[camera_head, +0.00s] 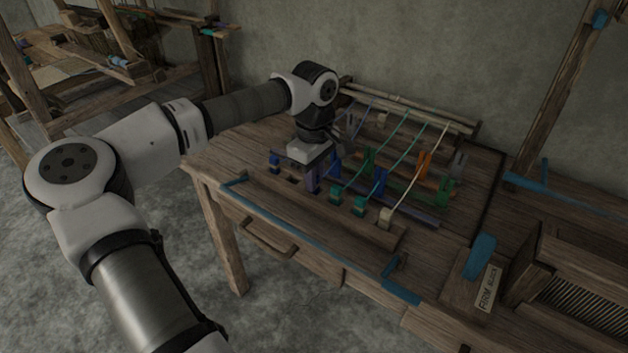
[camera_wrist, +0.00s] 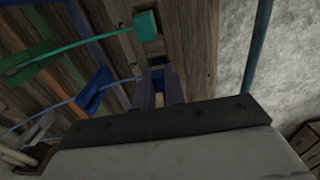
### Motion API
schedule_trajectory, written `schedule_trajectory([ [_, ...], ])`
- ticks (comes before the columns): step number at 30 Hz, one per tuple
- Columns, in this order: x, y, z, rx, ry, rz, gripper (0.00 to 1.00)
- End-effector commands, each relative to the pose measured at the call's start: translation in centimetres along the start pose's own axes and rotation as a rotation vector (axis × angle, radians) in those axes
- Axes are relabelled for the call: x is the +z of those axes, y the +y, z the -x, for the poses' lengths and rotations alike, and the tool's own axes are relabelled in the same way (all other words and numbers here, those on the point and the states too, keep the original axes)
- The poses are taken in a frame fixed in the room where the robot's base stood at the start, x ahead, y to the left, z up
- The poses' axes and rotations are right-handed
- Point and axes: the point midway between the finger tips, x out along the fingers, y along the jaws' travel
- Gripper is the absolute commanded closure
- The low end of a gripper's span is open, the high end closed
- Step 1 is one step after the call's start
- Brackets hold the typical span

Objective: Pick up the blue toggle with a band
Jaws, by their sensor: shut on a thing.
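My gripper (camera_head: 313,183) points down over the left part of the wooden work table. Its two purple-blue fingers also show in the wrist view (camera_wrist: 160,93). They are shut on a small blue toggle (camera_wrist: 157,73), which shows only in part between them. A thin blue band (camera_wrist: 122,81) runs from the toggle to the left, past a blue forked peg (camera_wrist: 93,90). In the head view the band (camera_head: 358,119) runs back towards the rods, and the gripper mostly hides the toggle. I cannot tell whether the toggle touches the wood below.
Green toggles (camera_head: 336,195) (camera_head: 360,206) and a cream toggle (camera_head: 385,217) with bands stand close to the right. Upright blue (camera_head: 380,184), green (camera_head: 368,161) and orange (camera_head: 424,164) pegs stand behind. Rods (camera_head: 408,104) lie at the back. A labelled block (camera_head: 473,281) stands front right.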

Motion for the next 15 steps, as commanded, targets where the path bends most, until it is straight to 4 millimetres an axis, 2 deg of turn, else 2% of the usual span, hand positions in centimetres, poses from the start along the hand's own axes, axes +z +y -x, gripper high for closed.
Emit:
schedule_trajectory([
  [5, 0.0, 0.0, 1.3, 0.001, 0.001, 0.001, 1.00],
  [8, -0.1, 0.1, 2.8, 0.003, 0.002, 0.001, 1.00],
  [11, -0.1, 0.1, 5.2, 0.004, 0.003, 0.002, 1.00],
  [15, 0.0, 0.1, 9.3, 0.004, 0.003, 0.001, 1.00],
])
